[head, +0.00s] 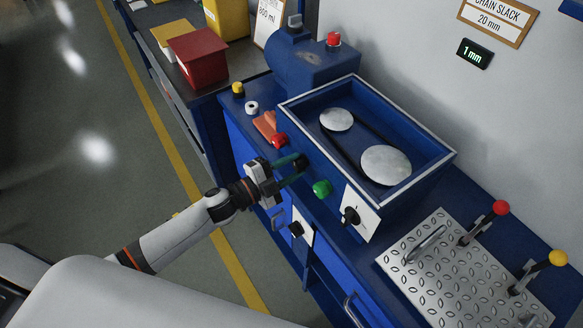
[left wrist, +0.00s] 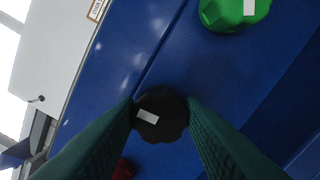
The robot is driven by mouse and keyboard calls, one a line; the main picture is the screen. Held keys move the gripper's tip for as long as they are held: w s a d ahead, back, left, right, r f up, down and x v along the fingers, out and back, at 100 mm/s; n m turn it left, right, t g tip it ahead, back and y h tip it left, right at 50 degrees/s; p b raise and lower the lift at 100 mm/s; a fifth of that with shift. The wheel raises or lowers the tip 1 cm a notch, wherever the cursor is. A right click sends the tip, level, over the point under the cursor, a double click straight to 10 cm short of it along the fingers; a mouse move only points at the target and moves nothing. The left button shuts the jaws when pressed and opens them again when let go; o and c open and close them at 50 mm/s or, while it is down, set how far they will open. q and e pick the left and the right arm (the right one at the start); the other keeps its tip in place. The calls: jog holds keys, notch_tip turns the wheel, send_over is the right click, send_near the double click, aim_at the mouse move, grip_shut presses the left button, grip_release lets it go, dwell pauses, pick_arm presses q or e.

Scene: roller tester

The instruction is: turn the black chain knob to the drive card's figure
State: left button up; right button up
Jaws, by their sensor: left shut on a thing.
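The black chain knob (left wrist: 160,118) has a white mark and sits on the blue front of the tester. In the head view the black knob (head: 302,161) shows at my left gripper's fingertips. My left gripper (head: 296,168) has green fingers, shut on opposite sides of this knob; in the left wrist view they flank it. The card (head: 493,20) on the wall reads "CHAIN SLACK 20 mm". The small display (head: 473,54) below it reads "1 mm". My right gripper is not in view.
A red knob (head: 279,140) and a green knob (head: 322,188) flank the black one. A black selector (head: 350,215) sits on a white plate to the right. The blue tester tray (head: 428,169) holds two rollers. Red- and yellow-topped levers stand at a metal plate (head: 440,262).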

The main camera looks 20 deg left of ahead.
pick_arm(q)
jog(key=shift+m, duration=0.6)
jog(key=o, duration=1)
jog(key=shift+s+a+f+b, duration=0.15)
jog(key=shift+s+a+b, duration=0.15)
jog(key=shift+s+b, duration=0.1)
jog(key=shift+b+v, duration=1.25)
jog(key=shift+v, duration=4.3)
